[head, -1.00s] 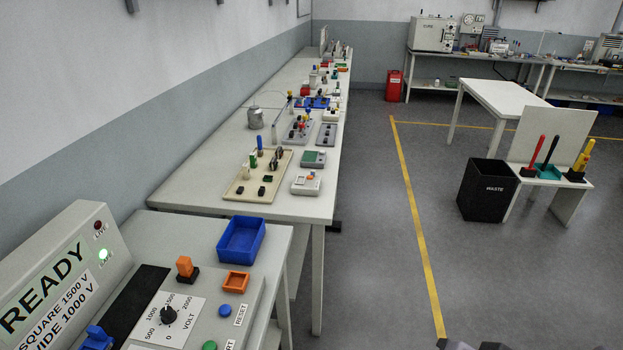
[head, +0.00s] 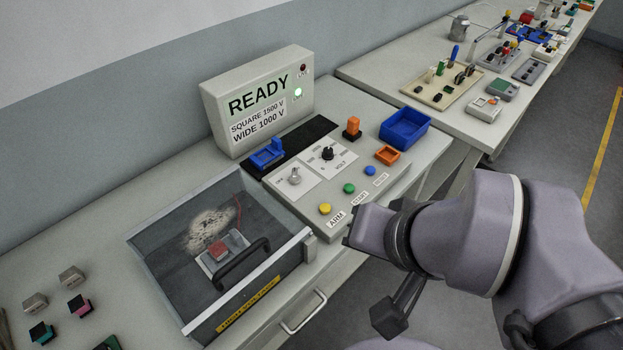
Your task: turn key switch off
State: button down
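The key switch (head: 295,177) is a small grey knob on a white plate on the sloped control panel. The label at its left seems to read OFF; the knob's exact angle is too small to tell. My arm reaches in from the lower right. A dark part at its end, which looks like my gripper (head: 389,316), hangs in front of the bench, apart from the switch. Its fingers cannot be made out, so I cannot tell open from shut.
On the panel are a black volt dial (head: 327,154) and yellow (head: 325,209), green (head: 349,188) and blue (head: 370,170) buttons. A clear-lidded box (head: 160,262) with a black handle (head: 240,264) stands at left. A blue bin (head: 405,128) sits behind right.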

aim_at(295, 178)
jog(key=i+l+u, duration=0.15)
jog(key=u, duration=0.2)
jog(key=i+l+u, duration=0.35)
jog(key=k+j, duration=0.1)
